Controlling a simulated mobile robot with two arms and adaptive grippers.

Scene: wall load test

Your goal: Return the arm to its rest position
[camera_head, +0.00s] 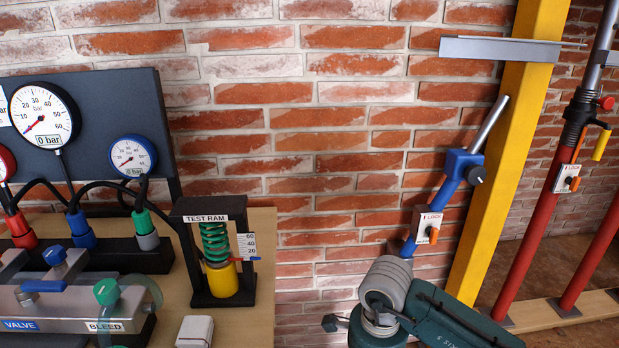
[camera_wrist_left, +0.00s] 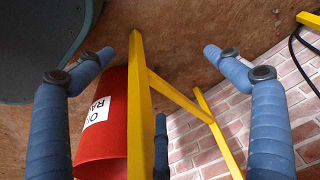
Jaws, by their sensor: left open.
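In the left wrist view my left gripper (camera_wrist_left: 157,52) has its blue fingers spread wide, with nothing between them touching the fingertips. A third finger shows at the bottom middle. Behind the fingers are a red bucket (camera_wrist_left: 100,145) with a white label and a yellow frame (camera_wrist_left: 139,100). Neither gripper's fingers show in the head view. One of my dark green arm links (camera_head: 455,322) with a grey ribbed part crosses the bottom right of the head view. I cannot tell which arm it belongs to.
Left, a bench (camera_head: 262,240) carries gauges (camera_head: 42,115), a valve block and a test ram (camera_head: 212,250). A yellow post (camera_head: 510,150), a blue prop (camera_head: 445,190) labelled LOCK and red props (camera_head: 530,215) stand right. The brick wall (camera_head: 300,120) between is mostly clear.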

